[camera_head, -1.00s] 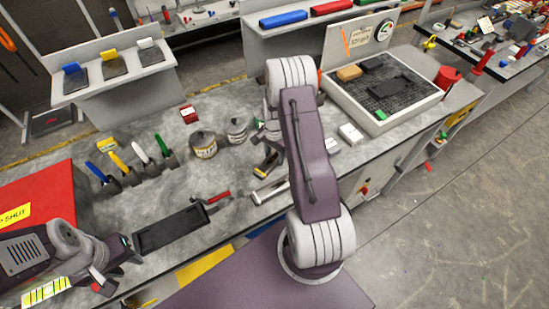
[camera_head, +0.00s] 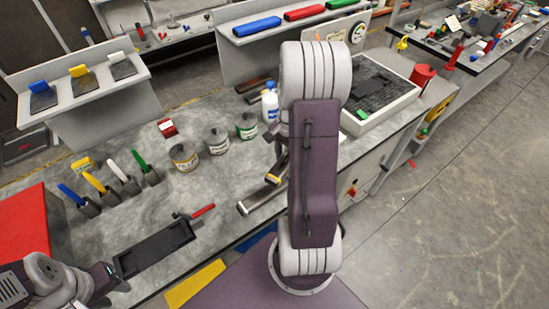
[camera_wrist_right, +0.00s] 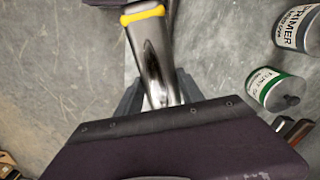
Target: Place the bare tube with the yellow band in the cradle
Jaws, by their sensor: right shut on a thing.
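The bare tube (camera_wrist_right: 152,60) is shiny metal with a yellow band (camera_wrist_right: 143,14) near its far end in the right wrist view. My right gripper (camera_wrist_right: 156,98) is shut on it; its dark fingers are on either side. In the head view the yellow-banded end of the tube (camera_head: 273,179) shows beside my right arm, above the bench; the arm hides most of the gripper. A pale metal channel (camera_head: 258,203) lies near the bench's front edge below it; I cannot tell whether it is the cradle. My left gripper (camera_head: 112,279) is at the lower left, its jaws unclear.
A black tray (camera_head: 150,250) lies near the front edge, with a red-handled tool (camera_head: 203,210) beside it. Cans (camera_head: 217,140) and a white bottle (camera_head: 270,104) stand behind.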

